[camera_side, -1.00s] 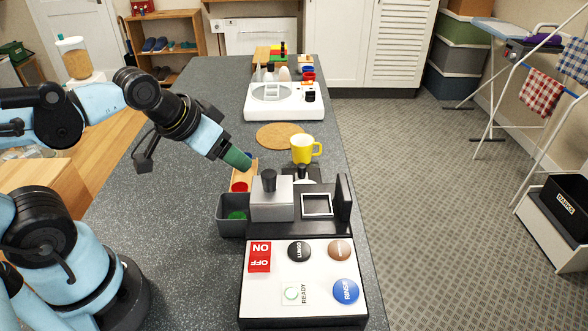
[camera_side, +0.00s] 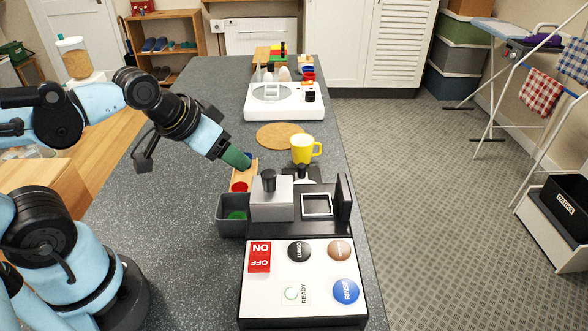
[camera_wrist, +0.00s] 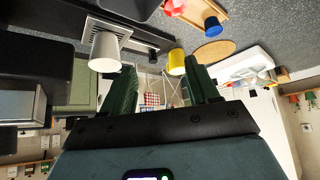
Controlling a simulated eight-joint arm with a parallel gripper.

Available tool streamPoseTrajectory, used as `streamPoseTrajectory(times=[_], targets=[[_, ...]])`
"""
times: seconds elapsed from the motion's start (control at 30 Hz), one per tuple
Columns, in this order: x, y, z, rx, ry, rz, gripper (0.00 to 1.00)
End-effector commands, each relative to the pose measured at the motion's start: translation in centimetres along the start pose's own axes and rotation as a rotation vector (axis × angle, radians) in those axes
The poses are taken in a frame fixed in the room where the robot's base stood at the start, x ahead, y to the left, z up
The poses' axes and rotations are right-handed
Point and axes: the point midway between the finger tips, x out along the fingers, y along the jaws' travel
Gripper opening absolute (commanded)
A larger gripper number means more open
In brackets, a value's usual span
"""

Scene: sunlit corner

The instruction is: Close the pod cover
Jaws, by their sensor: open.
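The pod machine has a white button panel (camera_side: 302,275) in front and a dark deck behind it. On the deck is a square opening with a pale frame (camera_side: 317,205). A black plate (camera_side: 344,203), which looks like the raised pod cover, stands upright at its right. A grey block with a black knob (camera_side: 272,199) sits left of the opening. My gripper (camera_side: 246,166) is above the counter, behind and left of the grey block, apart from the cover. In the wrist view its green fingers (camera_wrist: 163,90) are spread with nothing between them.
A grey bin (camera_side: 231,216) with something green inside adjoins the machine's left. A wooden pod rack (camera_side: 249,172) lies just under my gripper. A yellow mug (camera_side: 302,150) and a cork mat (camera_side: 279,136) are behind. A white cup (camera_wrist: 104,52) stands on a grille. The left counter is clear.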

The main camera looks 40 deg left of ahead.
Motion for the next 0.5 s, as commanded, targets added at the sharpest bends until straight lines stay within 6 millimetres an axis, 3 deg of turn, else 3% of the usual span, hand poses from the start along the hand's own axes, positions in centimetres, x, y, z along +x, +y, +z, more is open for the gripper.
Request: streamPoseTrajectory(times=[0.03, 0.17, 0.37, 0.5], targets=[[-0.1, 0.0, 0.0, 0.007, -0.004, 0.001, 0.51], [-0.6, -0.2, 0.1, 0.085, -0.036, 0.015, 0.31], [-2.6, -0.4, 0.7, 0.372, -0.128, 0.107, 0.0], [-4.6, -0.1, 1.0, 0.602, -0.162, 0.215, 0.0]])
